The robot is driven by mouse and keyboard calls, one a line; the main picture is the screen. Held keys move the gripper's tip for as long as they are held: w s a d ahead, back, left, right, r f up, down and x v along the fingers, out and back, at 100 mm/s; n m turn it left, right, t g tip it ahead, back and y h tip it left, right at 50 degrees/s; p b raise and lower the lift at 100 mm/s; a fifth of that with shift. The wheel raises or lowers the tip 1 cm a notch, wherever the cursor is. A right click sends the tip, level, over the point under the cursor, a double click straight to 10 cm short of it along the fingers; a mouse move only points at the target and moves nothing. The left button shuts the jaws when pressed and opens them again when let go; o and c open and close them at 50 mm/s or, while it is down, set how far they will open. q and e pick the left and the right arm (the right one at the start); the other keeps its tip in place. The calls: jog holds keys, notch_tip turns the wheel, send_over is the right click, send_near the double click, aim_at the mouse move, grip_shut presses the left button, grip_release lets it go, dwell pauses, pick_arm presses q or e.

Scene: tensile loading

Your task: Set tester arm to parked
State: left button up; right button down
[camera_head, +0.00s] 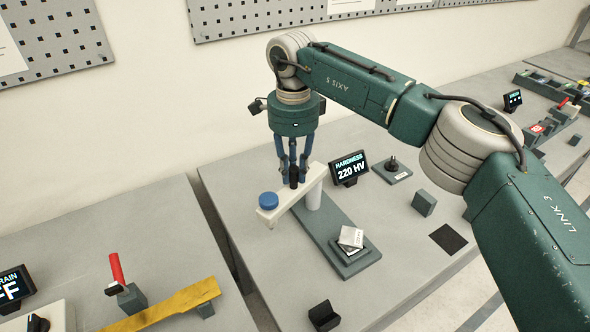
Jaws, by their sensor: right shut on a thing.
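The hardness tester stands on the grey bench, with a dark grey base plate (325,232) and a pale round column (314,196). Its white tester arm (286,203) lies across the top of the column and points to the lower left, off to the side of the base plate. A blue round cap (268,200) sits on the arm's outer end. My right gripper (293,176) comes down from above and is shut on the black handle (294,178) on the tester arm. My left gripper is not in view.
A metal sample block (351,238) rests on the base's stage. A display (350,168) reading 220 HV stands behind the tester. A small dark holder (323,315) is at the front, and a grey block (423,203) is to the right. A gap separates the left bench.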

jog(key=shift+w+r, duration=0.1)
jog(key=shift+r, duration=0.05)
jog(key=c, duration=1.5)
grip_release()
jog(key=shift+c, duration=0.2)
jog(key=shift+a, duration=0.1)
notch_tip(320, 180, up, 12)
jog(key=shift+f, duration=0.2)
